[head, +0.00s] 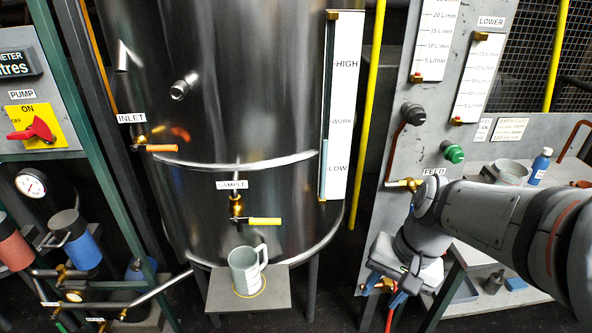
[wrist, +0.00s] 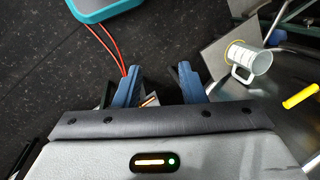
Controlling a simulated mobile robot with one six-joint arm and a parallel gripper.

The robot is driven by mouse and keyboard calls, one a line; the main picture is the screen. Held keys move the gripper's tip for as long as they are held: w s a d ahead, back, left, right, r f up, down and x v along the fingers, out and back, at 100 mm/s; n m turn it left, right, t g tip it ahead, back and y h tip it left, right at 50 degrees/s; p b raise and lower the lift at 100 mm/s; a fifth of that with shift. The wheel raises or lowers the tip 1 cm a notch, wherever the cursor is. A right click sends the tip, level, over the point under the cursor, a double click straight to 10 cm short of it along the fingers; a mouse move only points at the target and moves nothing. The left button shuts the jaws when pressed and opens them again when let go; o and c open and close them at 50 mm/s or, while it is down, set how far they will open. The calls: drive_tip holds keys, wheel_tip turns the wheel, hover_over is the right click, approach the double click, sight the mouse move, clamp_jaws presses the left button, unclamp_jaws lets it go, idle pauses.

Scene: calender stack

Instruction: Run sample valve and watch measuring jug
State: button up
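The sample valve (head: 237,207) is brass and sits on the steel tank under the SAMPLE label. Its yellow handle (head: 264,222) lies level, pointing right; it also shows at the right edge of the wrist view (wrist: 301,96). The pale grey measuring jug (head: 245,270) stands upright on a small shelf below the valve, its handle toward the upper right. In the wrist view the jug (wrist: 257,62) is at upper right; its contents cannot be made out. My gripper (wrist: 158,80) has its blue fingers apart with nothing between them. It points down, right of the jug and apart from it.
The jug's shelf (head: 216,292) juts from under the tank (head: 220,110). The inlet valve (head: 160,148) has an orange handle at left. A yellow pole (head: 373,120) and the grey feed panel (head: 398,150) stand right of the tank. A level gauge (head: 340,105) is on the tank.

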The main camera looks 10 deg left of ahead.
drive_tip(key=w+a+m+g+y+p, duration=0.3)
drive_tip(key=w+a+m+g+y, duration=0.35)
drive_tip(key=a, duration=0.55)
drive_tip(key=m+t+y+p, duration=0.3)
drive_tip(key=m+t+y, duration=0.1)
drive_tip(key=m+y, duration=0.5)
approach(246, 222)
drive_tip(key=shift+h, duration=0.25)
drive_tip(key=a, duration=0.1)
drive_tip(key=a+p, duration=0.1)
drive_tip(key=a, duration=0.1)
drive_tip(key=s+a+p, duration=0.1)
drive_tip(key=a, duration=0.1)
drive_tip(key=shift+a+r, duration=0.25)
drive_tip(key=shift+r, duration=0.05)
drive_tip(key=shift+c, duration=0.3)
clamp_jaws()
